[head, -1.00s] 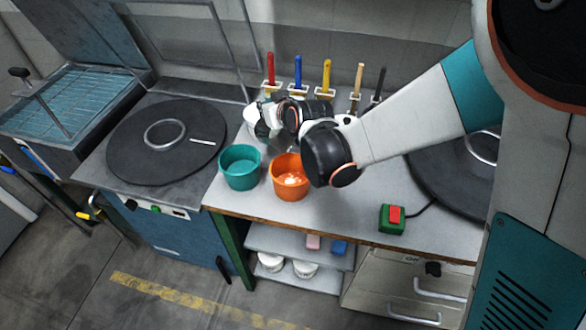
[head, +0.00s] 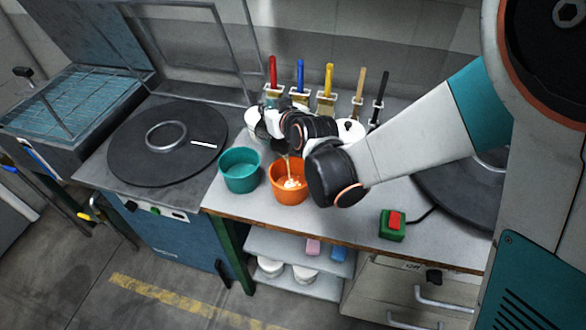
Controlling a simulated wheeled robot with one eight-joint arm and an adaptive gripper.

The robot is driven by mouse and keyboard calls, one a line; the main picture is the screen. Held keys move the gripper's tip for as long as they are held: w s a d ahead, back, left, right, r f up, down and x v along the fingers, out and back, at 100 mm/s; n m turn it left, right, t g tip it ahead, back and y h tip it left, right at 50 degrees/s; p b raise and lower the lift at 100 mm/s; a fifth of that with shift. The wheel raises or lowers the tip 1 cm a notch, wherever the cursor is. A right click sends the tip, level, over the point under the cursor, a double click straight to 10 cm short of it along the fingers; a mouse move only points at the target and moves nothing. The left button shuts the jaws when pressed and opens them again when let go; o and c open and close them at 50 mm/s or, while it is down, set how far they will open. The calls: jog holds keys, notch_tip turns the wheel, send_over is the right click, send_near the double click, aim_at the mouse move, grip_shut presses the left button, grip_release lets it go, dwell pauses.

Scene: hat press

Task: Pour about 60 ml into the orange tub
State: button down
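The orange tub (head: 287,196) stands upright on the bench, right of the teal tub (head: 240,175). A thin brownish stream (head: 289,168) falls into the orange tub, with a pale, bright patch inside where it lands. The stream comes from a dark vessel (head: 281,147), mostly hidden, tilted just above and behind the tub. My gripper (head: 270,127) is beside this vessel, up and left of the orange tub, and appears to hold it. The fingers are small and partly covered by my wrist. The liquid level in the tub is not clear.
Several brushes with coloured handles (head: 328,78) stand in holders along the back. A green box with a red button (head: 392,224) sits at the front right. A round black press plate (head: 165,142) lies left. White containers stand close behind my wrist.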

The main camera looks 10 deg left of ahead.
jog(key=shift+s+d+r, duration=0.1)
jog(key=shift+s+r, duration=0.05)
jog(key=shift+r, duration=0.1)
dwell(0.8)
